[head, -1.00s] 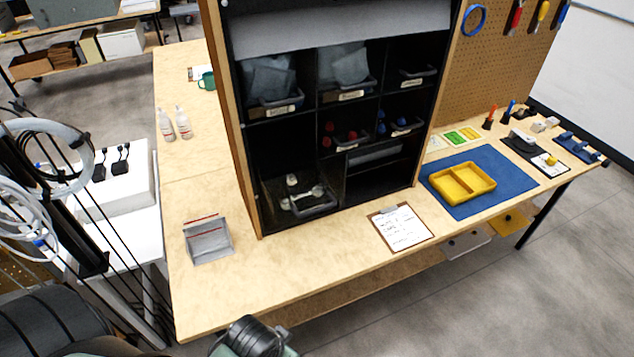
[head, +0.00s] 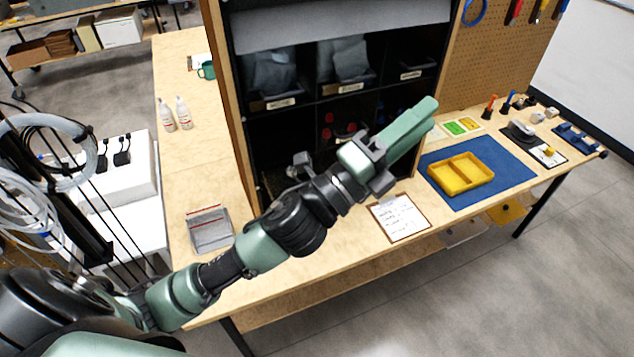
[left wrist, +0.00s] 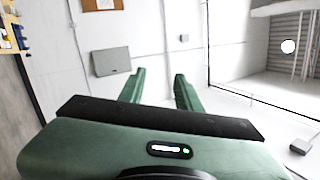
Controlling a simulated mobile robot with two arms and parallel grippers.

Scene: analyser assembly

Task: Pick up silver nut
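My left gripper (head: 425,114) is raised in front of the shelf unit, its green fingers pointing up and to the right in the head view. In the left wrist view its two fingers (left wrist: 160,80) stand apart with nothing between them; that camera faces a wall and ceiling. No silver nut can be made out now. My left arm covers most of the lower left shelf compartment, where small silvery parts lay in a bin earlier. My right gripper is not in view.
The black shelf unit (head: 283,124) stands on the wooden bench. The bench front left of the clipboard is mostly clear.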

